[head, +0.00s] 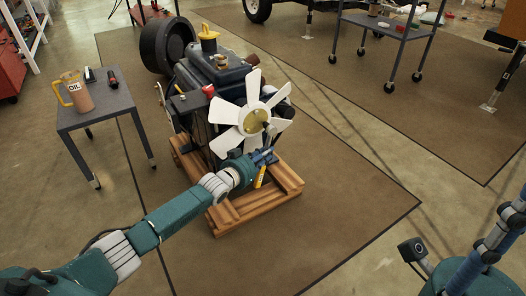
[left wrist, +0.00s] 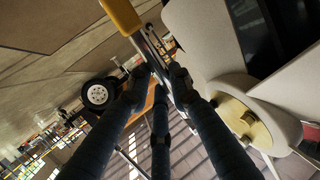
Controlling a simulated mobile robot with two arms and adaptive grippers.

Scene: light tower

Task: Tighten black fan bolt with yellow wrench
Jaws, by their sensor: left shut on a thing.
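A white fan (head: 228,111) with a gold hub (head: 256,121) is on the front of a dark engine (head: 213,72). A dark bolt (left wrist: 248,117) shows on the hub in the left wrist view. My left gripper (head: 264,156) is just below the hub. It is shut on the yellow wrench, whose yellow handle (head: 260,177) hangs below the fingers. In the left wrist view the handle (left wrist: 120,14) is at the top and the grey shaft runs between the fingertips (left wrist: 158,82). The wrench's working end is hard to make out. The wrench appears apart from the bolt. My right gripper is out of view.
The engine stands on a wooden pallet (head: 240,208) on a brown mat (head: 335,215). A small grey table (head: 98,105) at left holds an oil jug (head: 77,94) and a dark red-ended object. A wheeled cart (head: 385,27) stands at upper right. The mat right of the pallet is clear.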

